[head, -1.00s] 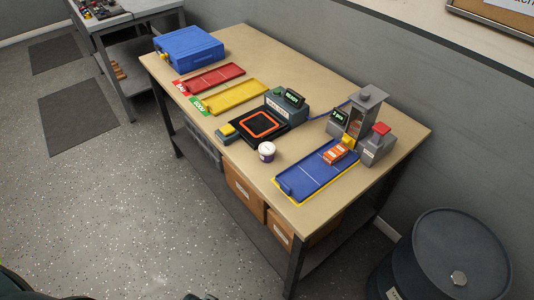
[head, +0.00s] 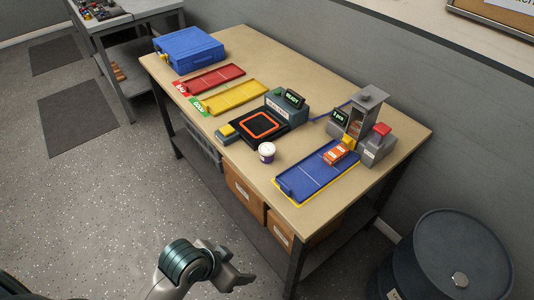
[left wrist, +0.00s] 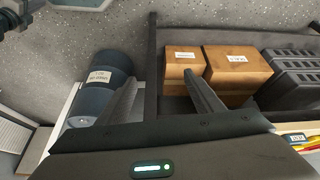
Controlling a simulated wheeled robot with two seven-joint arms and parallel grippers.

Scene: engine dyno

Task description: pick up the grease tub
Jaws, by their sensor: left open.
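The grease tub (head: 267,152) is a small white-lidded tub with a dark label band. It stands upright on the bench top, between the black scale pad and the blue tray. My left gripper (head: 238,274) is low in front of the bench in the head view, well apart from the tub, open and empty. In the left wrist view its two fingers (left wrist: 165,92) are spread with nothing between them. I cannot make out the tub in that view.
The wooden bench (head: 222,142) holds a blue case (head: 188,48), red tray (head: 215,78), yellow tray (head: 236,96), scale (head: 262,124), blue tray (head: 310,178) and a grey device (head: 366,112). Cardboard boxes (head: 245,193) sit below. A dark drum (head: 450,255) stands right.

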